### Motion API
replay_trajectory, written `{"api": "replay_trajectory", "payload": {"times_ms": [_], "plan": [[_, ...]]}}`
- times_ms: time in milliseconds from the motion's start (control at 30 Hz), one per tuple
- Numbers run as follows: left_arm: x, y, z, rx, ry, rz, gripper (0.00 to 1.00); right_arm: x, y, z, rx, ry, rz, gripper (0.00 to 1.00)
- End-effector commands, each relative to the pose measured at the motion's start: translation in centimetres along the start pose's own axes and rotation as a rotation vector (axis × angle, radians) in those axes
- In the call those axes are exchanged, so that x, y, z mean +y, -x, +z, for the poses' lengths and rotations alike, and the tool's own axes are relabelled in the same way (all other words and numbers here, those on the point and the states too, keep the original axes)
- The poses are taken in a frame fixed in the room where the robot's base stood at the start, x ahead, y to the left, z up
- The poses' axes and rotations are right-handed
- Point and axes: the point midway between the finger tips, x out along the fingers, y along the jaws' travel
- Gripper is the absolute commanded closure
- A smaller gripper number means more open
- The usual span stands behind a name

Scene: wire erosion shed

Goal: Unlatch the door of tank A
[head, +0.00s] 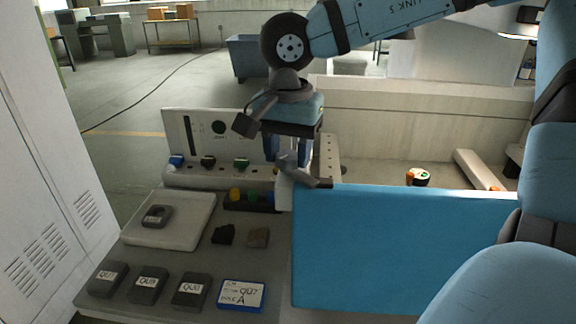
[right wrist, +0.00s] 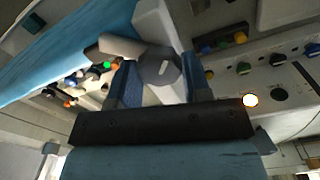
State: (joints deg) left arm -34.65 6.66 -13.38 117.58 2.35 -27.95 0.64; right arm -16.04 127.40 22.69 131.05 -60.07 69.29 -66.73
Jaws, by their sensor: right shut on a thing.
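The blue door (head: 400,250) of the tank stands upright in front of a pale tank wall. A grey latch lever (head: 314,182) sits at the door's upper left corner, beside a pale post. My right gripper (head: 290,160) points down over the latch, its fingers around the latch. In the right wrist view the fingers close on the grey round latch body (right wrist: 160,72), and its lever (right wrist: 118,46) sticks out to the left over the blue door (right wrist: 70,55). My left gripper is not in view.
A control panel (head: 212,130) with knobs stands behind the gripper. A pale tray (head: 185,232), dark labelled blocks (head: 148,284) and a blue-framed card reading A (head: 242,294) lie at left. A round orange-and-white item (head: 418,177) is behind the door.

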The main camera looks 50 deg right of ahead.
Motion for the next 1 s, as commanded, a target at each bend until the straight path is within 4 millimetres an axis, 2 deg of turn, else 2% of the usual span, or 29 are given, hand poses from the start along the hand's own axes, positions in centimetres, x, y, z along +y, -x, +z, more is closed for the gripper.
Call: {"api": "replay_trajectory", "payload": {"times_ms": [67, 267, 533, 1000], "plan": [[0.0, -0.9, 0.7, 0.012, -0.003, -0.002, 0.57, -0.1, -0.5, -0.1, 0.004, -0.072, -0.004, 0.8], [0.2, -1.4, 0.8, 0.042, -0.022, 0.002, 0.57, -0.1, -0.4, -0.1, 0.004, -0.263, -0.005, 0.8], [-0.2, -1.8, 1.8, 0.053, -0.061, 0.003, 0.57, -0.1, -0.3, -0.1, 0.003, -0.515, -0.003, 0.8], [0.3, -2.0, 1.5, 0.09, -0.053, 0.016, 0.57, 0.0, 0.0, -0.1, 0.002, -0.814, -0.002, 0.8]]}}
